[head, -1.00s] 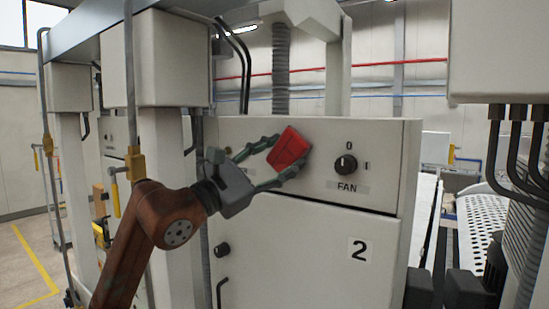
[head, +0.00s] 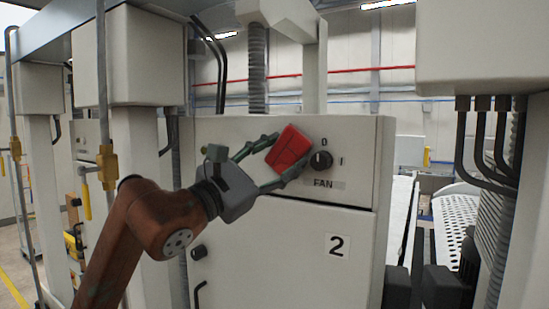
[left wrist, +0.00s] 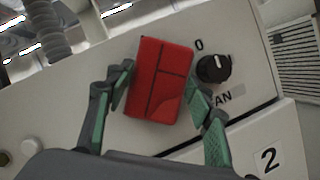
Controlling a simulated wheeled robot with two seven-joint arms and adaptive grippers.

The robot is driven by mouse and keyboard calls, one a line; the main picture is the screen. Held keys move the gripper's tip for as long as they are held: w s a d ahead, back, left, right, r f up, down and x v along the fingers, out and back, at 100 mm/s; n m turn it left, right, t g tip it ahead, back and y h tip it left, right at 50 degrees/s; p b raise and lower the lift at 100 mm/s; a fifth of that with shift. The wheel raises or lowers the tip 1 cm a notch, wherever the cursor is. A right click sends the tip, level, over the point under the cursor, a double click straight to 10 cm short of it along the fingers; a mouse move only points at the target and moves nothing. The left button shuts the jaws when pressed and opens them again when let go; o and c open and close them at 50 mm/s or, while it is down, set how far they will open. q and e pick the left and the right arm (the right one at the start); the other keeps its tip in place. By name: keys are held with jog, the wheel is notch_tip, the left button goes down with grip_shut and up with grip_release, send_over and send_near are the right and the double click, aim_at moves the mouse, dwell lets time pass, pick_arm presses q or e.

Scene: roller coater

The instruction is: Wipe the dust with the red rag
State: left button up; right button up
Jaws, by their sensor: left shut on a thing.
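The red rag (head: 289,149) is a folded red block with dark lines across it, in front of the cabinet's upper panel, just left of the fan knob. It also shows in the left wrist view (left wrist: 158,80). My left gripper (head: 269,165) is shut on the rag, with a green-padded finger on each side; the fingers also show in the left wrist view (left wrist: 160,98). I cannot tell whether the rag touches the panel. I see no clear dust; the panel behind the rag is hidden. My right gripper is not in view.
The black FAN knob (head: 321,160) sticks out close to the rag's right side. Grey pillars and pipes stand left. Black cables hang from a box (head: 475,50) at right.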

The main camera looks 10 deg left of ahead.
pick_arm(q)
jog(key=shift+f, duration=0.1)
jog(key=shift+w+a, duration=0.1)
jog(key=shift+a, duration=0.05)
jog(key=shift+w+a, duration=0.25)
jog(key=shift+a, duration=0.4)
jog(key=shift+w+a, duration=0.3)
jog(key=shift+a, duration=0.4)
jog(key=shift+w+a, duration=0.25)
jog(key=shift+a, duration=0.4)
jog(key=a, duration=0.1)
jog(key=w+a+p, duration=0.1)
jog(key=a, duration=0.1)
jog(key=s+a+b, duration=0.2)
jog(key=s, duration=0.3)
jog(key=shift+s+b, duration=0.35)
jog(key=shift+b, duration=0.05)
